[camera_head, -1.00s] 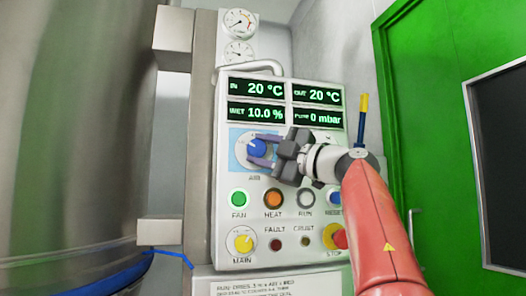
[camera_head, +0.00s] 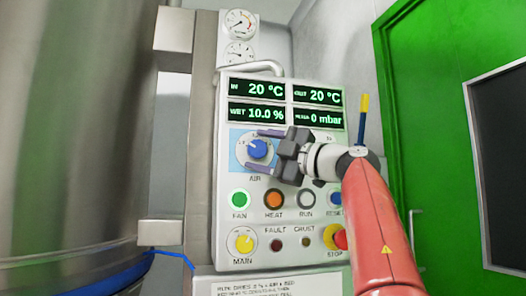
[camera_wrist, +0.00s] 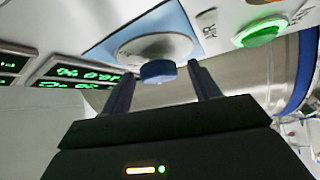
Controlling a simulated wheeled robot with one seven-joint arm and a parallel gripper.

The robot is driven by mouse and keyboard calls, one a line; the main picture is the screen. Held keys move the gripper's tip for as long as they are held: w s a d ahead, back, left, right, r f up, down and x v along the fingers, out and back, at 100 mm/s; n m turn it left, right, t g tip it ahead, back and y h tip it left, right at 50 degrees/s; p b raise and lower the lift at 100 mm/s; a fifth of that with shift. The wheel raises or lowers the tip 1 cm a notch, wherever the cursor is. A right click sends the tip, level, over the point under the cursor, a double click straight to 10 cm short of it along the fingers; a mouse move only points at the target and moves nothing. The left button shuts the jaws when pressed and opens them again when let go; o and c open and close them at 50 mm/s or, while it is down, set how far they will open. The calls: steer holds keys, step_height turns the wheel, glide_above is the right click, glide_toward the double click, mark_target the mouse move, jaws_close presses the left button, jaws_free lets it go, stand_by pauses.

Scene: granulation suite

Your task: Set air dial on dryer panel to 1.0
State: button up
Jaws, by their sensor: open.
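The air dial (camera_head: 258,149) is a blue knob on a round pale scale with a light-blue square behind it, on the dryer panel (camera_head: 226,215). A white mark on the knob points up and left; the scale numbers are too small to read surely. My gripper (camera_head: 264,148) is open in front of the dial, one finger above the knob and one below. In the wrist view the blue knob (camera_wrist: 158,71) shows between and beyond my two fingertips (camera_wrist: 160,82), with a gap on both sides.
Displays (camera_head: 256,102) above the dial read 20 °C, 10.0 % and 0 mbar. Below it are the lit green FAN button (camera_head: 239,199), the orange HEAT button (camera_head: 273,199), and the yellow MAIN knob (camera_head: 242,242). A large steel vessel (camera_head: 65,130) stands at left, a green door (camera_head: 425,100) at right.

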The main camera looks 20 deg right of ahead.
steer(key=b+v, duration=0.2)
steer(key=v, duration=0.5)
steer(key=shift+s+d, duration=0.25)
steer(key=shift+d, duration=0.05)
steer(key=shift+f, duration=0.1)
